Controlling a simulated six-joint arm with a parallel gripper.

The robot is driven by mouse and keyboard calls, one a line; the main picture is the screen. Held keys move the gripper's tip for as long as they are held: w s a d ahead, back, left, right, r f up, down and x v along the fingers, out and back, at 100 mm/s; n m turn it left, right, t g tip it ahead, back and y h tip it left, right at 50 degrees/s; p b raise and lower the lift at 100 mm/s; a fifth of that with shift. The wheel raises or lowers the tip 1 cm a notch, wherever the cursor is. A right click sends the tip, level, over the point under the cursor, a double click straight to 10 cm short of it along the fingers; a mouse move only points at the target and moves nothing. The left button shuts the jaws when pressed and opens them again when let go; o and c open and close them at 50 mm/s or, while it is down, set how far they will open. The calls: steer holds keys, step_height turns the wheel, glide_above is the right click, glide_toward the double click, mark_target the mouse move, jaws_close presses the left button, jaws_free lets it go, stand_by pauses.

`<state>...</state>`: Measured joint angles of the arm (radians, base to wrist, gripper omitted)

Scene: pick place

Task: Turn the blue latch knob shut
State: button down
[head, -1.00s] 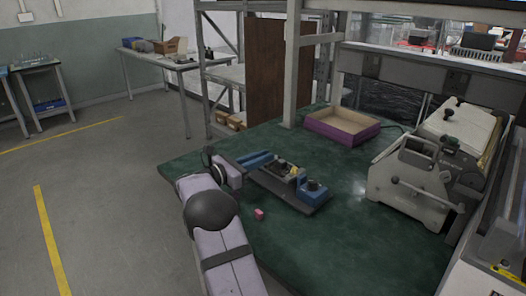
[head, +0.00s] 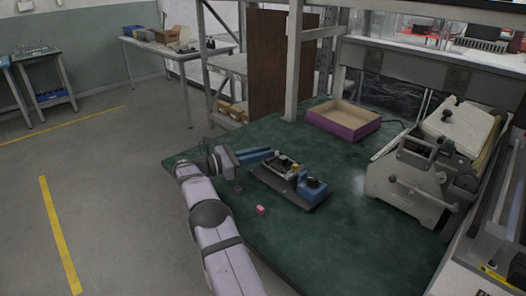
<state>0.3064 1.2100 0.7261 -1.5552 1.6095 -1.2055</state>
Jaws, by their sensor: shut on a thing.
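My gripper (head: 236,158) is at the left end of the dark fixture board (head: 314,202) on the green table. A long blue part (head: 257,156), which I take for the latch knob, runs right from my gripper's front. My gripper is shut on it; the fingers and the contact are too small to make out. A blue block with a dark round top (head: 312,188) stands at the board's right end. Between them sits a pale and dark mechanism (head: 284,166). I cannot tell the latch's exact angle.
A small pink cube (head: 261,210) lies on the green table (head: 345,222) in front of the board. A small dark item (head: 238,188) shows below my gripper. A purple open box (head: 343,121) stands behind. A large grey machine (head: 412,185) stands at right.

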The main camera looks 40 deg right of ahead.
steer(key=shift+g, duration=0.3)
stand_by(0.4)
steer(key=c, duration=2)
jaws_free()
step_height(320, 180, up, 10)
steer(key=p, duration=0.2)
